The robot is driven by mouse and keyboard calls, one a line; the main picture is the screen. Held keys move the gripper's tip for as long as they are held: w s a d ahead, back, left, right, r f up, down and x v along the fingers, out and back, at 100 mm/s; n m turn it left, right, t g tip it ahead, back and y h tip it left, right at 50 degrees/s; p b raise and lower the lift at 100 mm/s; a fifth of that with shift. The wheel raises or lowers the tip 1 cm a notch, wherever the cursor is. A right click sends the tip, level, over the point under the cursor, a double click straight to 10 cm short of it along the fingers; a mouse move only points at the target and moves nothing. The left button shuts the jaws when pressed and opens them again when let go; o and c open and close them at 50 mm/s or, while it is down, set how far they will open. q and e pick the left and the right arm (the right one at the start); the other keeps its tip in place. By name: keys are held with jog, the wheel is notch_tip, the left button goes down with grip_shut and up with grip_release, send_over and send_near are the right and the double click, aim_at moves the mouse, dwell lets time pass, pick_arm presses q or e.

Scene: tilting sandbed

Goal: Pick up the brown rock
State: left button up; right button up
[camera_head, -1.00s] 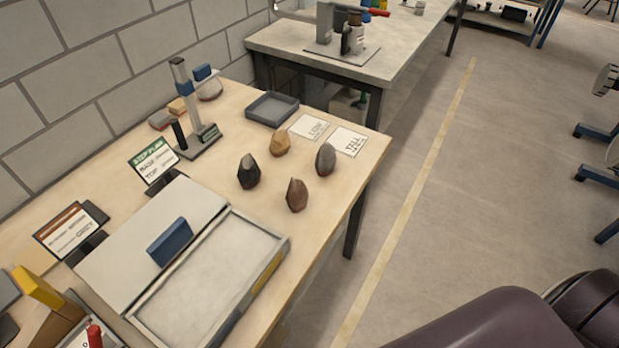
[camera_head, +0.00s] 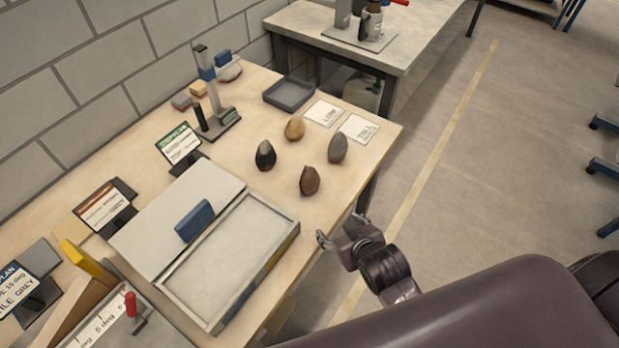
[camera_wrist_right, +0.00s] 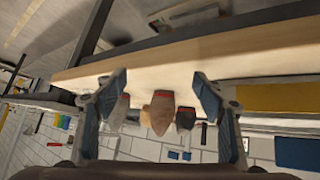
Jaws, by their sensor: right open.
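The brown rock (camera_head: 309,181) stands upright on the wooden table near its right edge. A dark rock (camera_head: 265,156), a tan rock (camera_head: 294,129) and a grey rock (camera_head: 338,149) stand around it, apart from it. My right gripper (camera_head: 340,229) is open and empty just off the table's right edge, below and to the right of the brown rock. In the wrist view the open fingers (camera_wrist_right: 161,84) frame a brownish rock (camera_wrist_right: 160,112), which lies some way beyond them. My left gripper is not in view.
A shallow sand tray (camera_head: 240,262) with a blue block (camera_head: 194,221) beside it lies at the front. A grey tray (camera_head: 289,93) and cards marked LOW (camera_head: 323,113) and TALL (camera_head: 358,129) lie behind the rocks. A stand (camera_head: 213,110) is at the back left.

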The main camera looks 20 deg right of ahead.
aim_at(313, 187)
jog(key=w+a+t, duration=0.1)
jog(key=w, duration=0.2)
jog(key=w+a+r+t, duration=0.1)
jog(key=w+t, duration=0.1)
jog(key=w, duration=0.1)
jog(key=w+a+r+t+y, duration=0.1)
jog(key=w, duration=0.2)
jog(key=shift+r+n, duration=0.15)
jog(key=shift+n, duration=0.25)
jog(key=shift+w+a+t, duration=0.1)
jog(key=shift+w+t, duration=0.1)
jog(key=shift+t, duration=0.1)
jog(key=shift+p+x, duration=0.3)
jog(key=shift+x, duration=0.9)
jog(key=x, duration=0.2)
jog(key=p+x, duration=0.1)
jog(key=shift+w+d, duration=0.4)
jog(key=shift+w+f, duration=0.45)
jog(key=shift+w, duration=0.05)
jog(key=c, duration=1.5)
jog(key=shift+r, duration=0.1)
jog(key=shift+c, duration=0.6)
